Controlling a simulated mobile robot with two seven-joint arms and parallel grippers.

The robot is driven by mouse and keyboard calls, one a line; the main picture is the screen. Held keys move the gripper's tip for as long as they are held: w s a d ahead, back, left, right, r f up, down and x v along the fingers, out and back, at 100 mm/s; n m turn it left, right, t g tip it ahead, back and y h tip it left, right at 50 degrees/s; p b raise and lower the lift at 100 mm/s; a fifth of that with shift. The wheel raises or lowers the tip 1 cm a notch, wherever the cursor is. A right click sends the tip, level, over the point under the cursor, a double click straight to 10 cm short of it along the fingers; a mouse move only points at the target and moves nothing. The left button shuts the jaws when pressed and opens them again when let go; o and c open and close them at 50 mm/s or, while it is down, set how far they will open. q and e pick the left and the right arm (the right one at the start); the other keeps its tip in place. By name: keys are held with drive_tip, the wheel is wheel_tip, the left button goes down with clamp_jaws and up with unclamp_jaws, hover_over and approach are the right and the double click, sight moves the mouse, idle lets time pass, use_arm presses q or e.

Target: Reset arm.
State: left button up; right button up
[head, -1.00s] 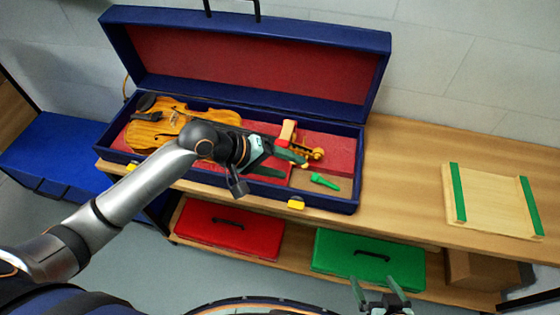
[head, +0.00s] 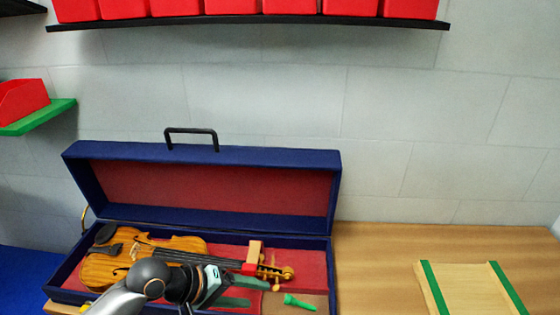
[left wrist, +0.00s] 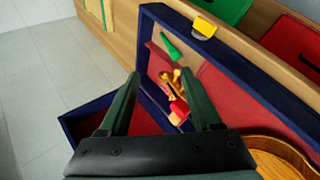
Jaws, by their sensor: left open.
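The violin (head: 150,252) lies in the open blue case (head: 327,275), its neck pointing right to the scroll (head: 286,273). My left gripper (head: 256,291) is open over the front of the case, near the violin's neck. In the left wrist view the open, empty left gripper (left wrist: 161,80) shows both dark green fingers, with the scroll (left wrist: 168,77) beyond them. A red-and-tan block (head: 254,255) sits at the neck. A small green object (head: 298,302) lies at the case's right end. My right gripper is out of view.
A wooden board with green strips (head: 470,290) lies on the bench (head: 370,260) to the right, with bare bench between it and the case. A black shelf (head: 300,20) with several red bins hangs above. A green shelf (head: 40,118) is at left.

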use_arm(q)
drive_tip(key=s+a+f+m+g+y, duration=0.1)
drive_tip(key=s+a+f+m+y, duration=0.25)
drive_tip(key=s+a, duration=0.45)
drive_tip(key=s+a+f+m+y, duration=0.3)
drive_tip(key=s+f+y, duration=0.2)
drive_tip(key=s, duration=0.7)
drive_tip(key=w+d+f+t+h, duration=0.1)
drive_tip(key=w+d+f+t, duration=0.1)
drive_tip(key=f, duration=0.3)
drive_tip(key=w+d+f+t+h, duration=0.1)
drive_tip(key=w+d+f+t, duration=0.1)
drive_tip(key=f, duration=0.4)
drive_tip(key=shift+w+t, duration=0.35)
drive_tip(key=shift+t, duration=0.35)
drive_tip(key=shift+r+m+h, duration=0.1)
drive_tip(key=shift+m+h, duration=0.15)
